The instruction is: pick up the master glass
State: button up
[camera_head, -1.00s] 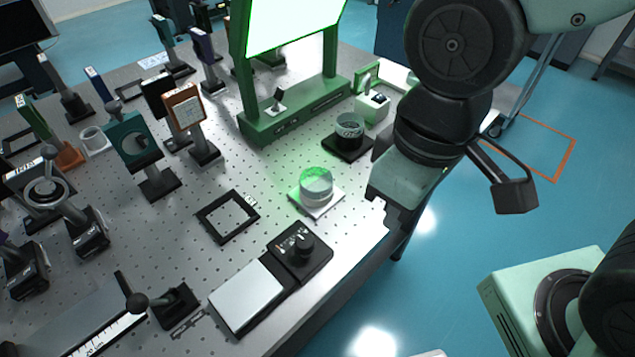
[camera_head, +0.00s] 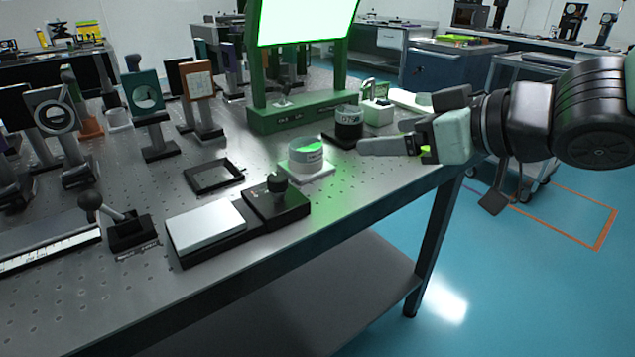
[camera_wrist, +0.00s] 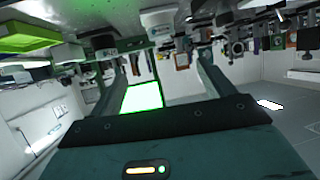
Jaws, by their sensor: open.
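A short clear-grey glass cylinder (camera_head: 305,155) with a small label and a green glow stands on a white square base (camera_head: 308,173) near the table's front edge. A dark cylinder with a pale label band (camera_head: 349,122) stands on a black base (camera_head: 343,140) behind it, to the right. I cannot tell from the labels which is the master glass. My gripper (camera_head: 385,137) is open and empty, level, pointing left over the right edge of the table. It is to the right of both cylinders and apart from them. Its two fingers also show in the wrist view (camera_wrist: 162,65).
A green frame with a bright screen (camera_head: 305,22) stands behind the cylinders. A flat silver plate (camera_head: 205,228) and a black knobbed box (camera_head: 277,205) lie at the front. A black square frame (camera_head: 213,175) lies left of the glass. Several upright optic mounts (camera_head: 148,100) crowd the left.

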jog(key=p, duration=1)
send_near(308, 145)
jog(key=shift+s+d+r, duration=0.25)
jog(key=shift+d+r, duration=0.25)
jog(key=shift+r, duration=0.15)
jog(key=shift+w+f+p, duration=0.1)
jog(key=shift+f+p, duration=0.05)
jog(key=shift+p, duration=0.95)
jog(key=x, duration=0.4)
jog(key=shift+f, duration=0.25)
jog(key=shift+x, duration=3.15)
jog(key=shift+a, duration=0.1)
